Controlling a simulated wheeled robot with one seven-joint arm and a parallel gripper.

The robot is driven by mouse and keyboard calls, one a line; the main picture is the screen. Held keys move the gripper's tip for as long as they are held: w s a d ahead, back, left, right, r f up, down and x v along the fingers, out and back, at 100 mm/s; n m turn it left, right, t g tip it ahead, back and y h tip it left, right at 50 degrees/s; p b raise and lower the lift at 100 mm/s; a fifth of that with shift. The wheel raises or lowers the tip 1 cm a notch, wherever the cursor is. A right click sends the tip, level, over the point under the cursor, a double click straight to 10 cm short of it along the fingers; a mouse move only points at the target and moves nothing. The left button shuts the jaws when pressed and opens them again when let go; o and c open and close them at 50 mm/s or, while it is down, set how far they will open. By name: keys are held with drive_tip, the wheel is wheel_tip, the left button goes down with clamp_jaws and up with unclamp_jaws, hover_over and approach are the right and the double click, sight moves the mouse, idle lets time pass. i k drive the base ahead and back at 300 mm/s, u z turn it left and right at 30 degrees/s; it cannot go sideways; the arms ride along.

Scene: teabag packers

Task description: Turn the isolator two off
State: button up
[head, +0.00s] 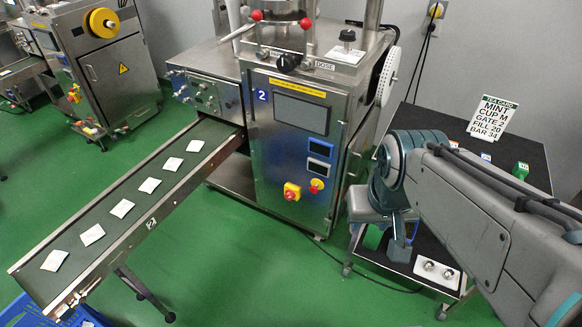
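Packer two (290,150) is a steel machine in the middle of the head view, with a blue "2" label. Low on its front is a yellow plate with a red rotary handle, which looks like isolator two (292,191). The exact angle of the handle is too small to tell. Just right of it is a red button on yellow (316,186), like a stop button. My gripper (399,245) hangs to the right of the machine, apart from the isolator, pointing down above the dark cart. Its fingers are partly hidden and their opening is unclear.
The conveyor (150,220), marked 2, carries several white teabags toward the lower left. A dark cart (460,125) with a tea card (492,115) stands at right. Another packer (95,60) is at the back left. Green floor (250,270) is clear before the machine.

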sight(290, 195)
drive_tip(key=u, duration=0.55)
drive_tip(key=k, duration=0.65)
drive_tip(key=u, duration=0.55)
drive_tip(key=i, duration=0.85)
drive_tip(key=z, duration=1)
drive_tip(key=i, duration=0.85)
drive_tip(key=z, duration=0.95)
